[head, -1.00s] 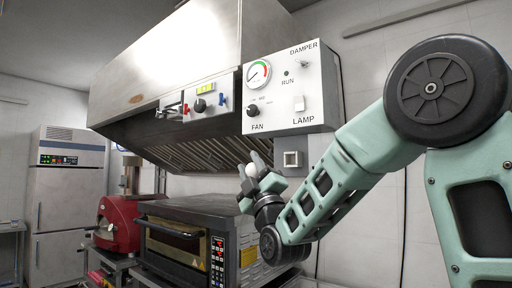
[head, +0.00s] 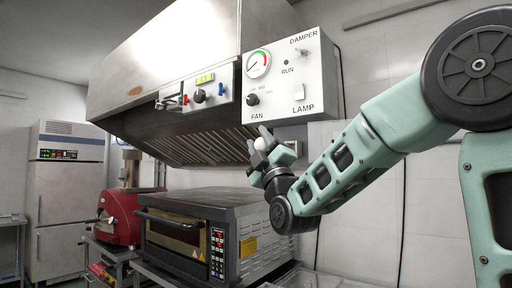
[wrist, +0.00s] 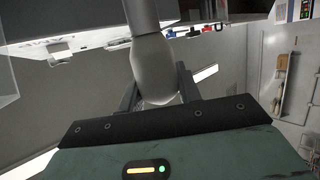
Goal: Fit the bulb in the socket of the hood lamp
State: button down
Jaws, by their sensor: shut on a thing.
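A pale, rounded bulb (head: 260,143) is held upright between the fingers of my gripper (head: 262,145), below the front lower edge of the hood (head: 165,60). In the wrist view the bulb (wrist: 155,72) sits between the two dark fingers of my gripper (wrist: 157,92), which are shut on it. A paler cylinder (wrist: 142,15) rises from the bulb's upper end to the picture's top edge. I cannot tell whether it is the bulb's own neck or the socket. I make out no socket in the head view.
A white control panel (head: 290,80) with dial, FAN knob and LAMP switch is just above my gripper. A small wall box (head: 294,147) is partly hidden behind it. The stand oven (head: 190,240) is below, a red machine (head: 120,220) to its left. Bare wall lies right.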

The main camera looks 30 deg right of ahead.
jog(key=shift+w+d+b, duration=0.25)
jog(key=shift+d, duration=0.45)
jog(key=shift+w+d+b, duration=0.2)
jog(key=shift+d, duration=0.45)
jog(key=shift+w+d+b, duration=0.25)
jog(key=shift+d, duration=0.45)
jog(key=shift+b, duration=1.75)
jog(key=shift+w+d+b, duration=0.2)
jog(key=shift+d+b, duration=0.1)
jog(key=shift+d, duration=0.35)
jog(key=shift+w+d+b, duration=0.25)
jog(key=shift+d+b, duration=0.05)
jog(key=shift+d, duration=0.35)
jog(key=shift+w+d+b, duration=0.2)
jog(key=shift+d+b, duration=0.1)
jog(key=shift+d, duration=0.35)
jog(key=c, duration=0.9)
grip_release()
